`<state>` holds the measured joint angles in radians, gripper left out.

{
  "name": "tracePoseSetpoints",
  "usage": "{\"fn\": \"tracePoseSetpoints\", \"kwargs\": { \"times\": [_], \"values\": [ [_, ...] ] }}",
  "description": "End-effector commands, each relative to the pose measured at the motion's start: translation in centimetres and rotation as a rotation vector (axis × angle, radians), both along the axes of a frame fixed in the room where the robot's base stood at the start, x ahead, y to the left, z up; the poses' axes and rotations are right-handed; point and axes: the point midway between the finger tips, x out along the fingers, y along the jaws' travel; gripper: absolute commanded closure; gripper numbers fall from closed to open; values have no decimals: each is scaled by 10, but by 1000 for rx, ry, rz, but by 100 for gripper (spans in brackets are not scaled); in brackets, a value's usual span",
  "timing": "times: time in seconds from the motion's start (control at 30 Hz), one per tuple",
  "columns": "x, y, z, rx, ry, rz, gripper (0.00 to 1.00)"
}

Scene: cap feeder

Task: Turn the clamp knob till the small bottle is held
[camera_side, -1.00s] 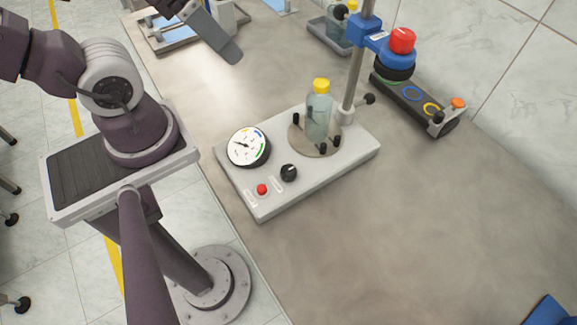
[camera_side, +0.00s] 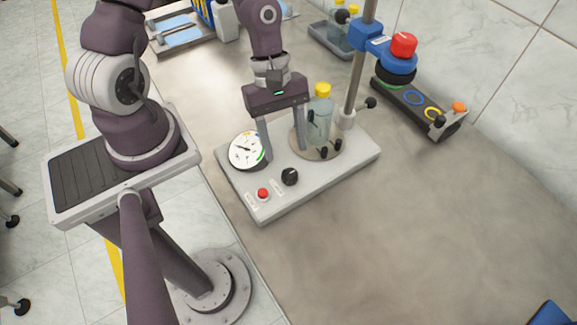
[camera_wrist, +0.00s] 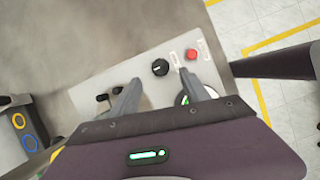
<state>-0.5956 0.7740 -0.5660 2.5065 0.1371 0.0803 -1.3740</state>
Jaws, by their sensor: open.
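The small bottle (camera_side: 321,113) is clear with a yellow cap and stands upright on a round plate (camera_side: 303,146) among black-topped pegs (camera_side: 324,152). I cannot tell whether the pegs touch it. The black clamp knob (camera_side: 289,176) with a white mark sits on the grey base (camera_side: 340,172); it also shows in the wrist view (camera_wrist: 160,67). My gripper (camera_side: 285,146) is open and empty, pointing down above the base, between the dial and the bottle. In the wrist view the knob lies just beyond the gap between my fingertips (camera_wrist: 162,84), apart from both. My fingers partly hide the plate and dial.
A white dial (camera_side: 245,150) and a red button (camera_side: 263,193) sit on the base. A post (camera_side: 357,75) carries a blue arm with a red-topped head (camera_side: 402,45). A black ringed strip (camera_side: 415,103) lies to the right.

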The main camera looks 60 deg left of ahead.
Motion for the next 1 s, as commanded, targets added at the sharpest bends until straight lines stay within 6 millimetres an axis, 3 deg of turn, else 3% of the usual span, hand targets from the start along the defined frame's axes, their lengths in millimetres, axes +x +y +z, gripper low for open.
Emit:
{"fn": "tracePoseSetpoints", "kwargs": {
  "times": [0.3,0.63,0.9,1.0],
  "values": [
    [-6,-22,-52,1,5,-6,46],
    [-6,-24,-60,3,1,-4,46],
    [-6,-24,-60,3,2,-5,97],
    [-6,-24,-60,3,2,-5,100]
  ]
}}
